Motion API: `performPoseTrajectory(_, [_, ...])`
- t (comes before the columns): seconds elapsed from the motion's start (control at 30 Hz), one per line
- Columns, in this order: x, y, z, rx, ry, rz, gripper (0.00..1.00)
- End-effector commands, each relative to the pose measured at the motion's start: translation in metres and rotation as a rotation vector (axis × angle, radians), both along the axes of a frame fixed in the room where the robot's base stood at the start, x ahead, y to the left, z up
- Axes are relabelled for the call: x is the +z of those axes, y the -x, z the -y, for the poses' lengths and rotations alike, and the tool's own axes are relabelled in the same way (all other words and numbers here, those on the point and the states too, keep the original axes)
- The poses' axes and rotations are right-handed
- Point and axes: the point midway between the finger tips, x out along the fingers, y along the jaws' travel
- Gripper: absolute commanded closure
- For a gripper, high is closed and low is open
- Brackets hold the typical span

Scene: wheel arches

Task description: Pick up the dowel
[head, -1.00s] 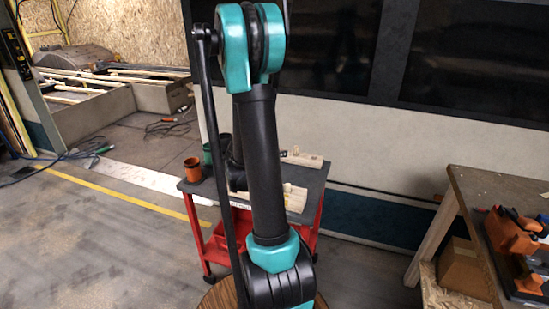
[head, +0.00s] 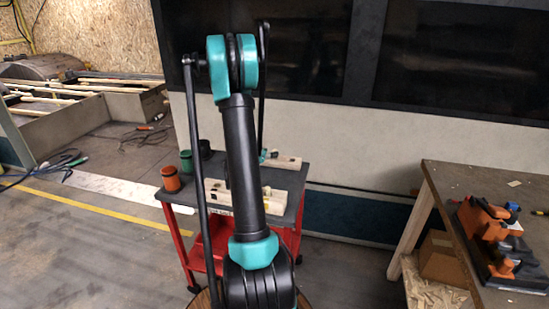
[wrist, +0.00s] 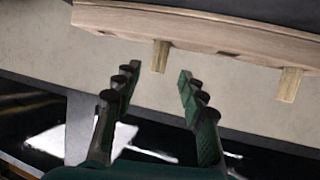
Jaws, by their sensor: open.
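In the wrist view, two short wooden dowels stick out from the edge of a pale wooden block (wrist: 205,28). One dowel (wrist: 160,55) is near the middle, and the other dowel (wrist: 289,85) is at the right. My gripper (wrist: 156,75) is open and empty, with its green and black fingers on either side of the line to the middle dowel. That dowel's end shows in the gap near the fingertips; I cannot tell how far off it is in depth. In the head view, my arm covers part of the cart, and the dowels cannot be made out clearly.
A red cart with a grey top (head: 296,178) holds a wooden block (head: 285,162), a second block (head: 276,202), an orange cup (head: 171,179) and a green cup (head: 186,161). A workbench (head: 460,180) with orange tools (head: 487,222) stands at the right.

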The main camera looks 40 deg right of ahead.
Motion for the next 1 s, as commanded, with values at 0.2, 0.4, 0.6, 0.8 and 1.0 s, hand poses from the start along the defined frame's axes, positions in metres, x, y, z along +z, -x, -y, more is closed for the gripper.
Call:
performPoseTrajectory(0.2, [-0.007,-0.009,0.025,-0.003,0.000,0.000,0.58])
performPoseTrajectory(0.4, [-0.015,-0.018,0.043,-0.001,0.001,-0.002,0.58])
performPoseTrajectory(0.6, [-0.015,-0.018,0.043,-0.001,0.001,-0.001,0.58])
performPoseTrajectory(0.8, [-0.015,-0.018,0.043,-0.001,0.001,-0.001,0.83])
performPoseTrajectory(1.0, [-0.015,-0.018,0.043,-0.001,0.000,0.000,0.98])
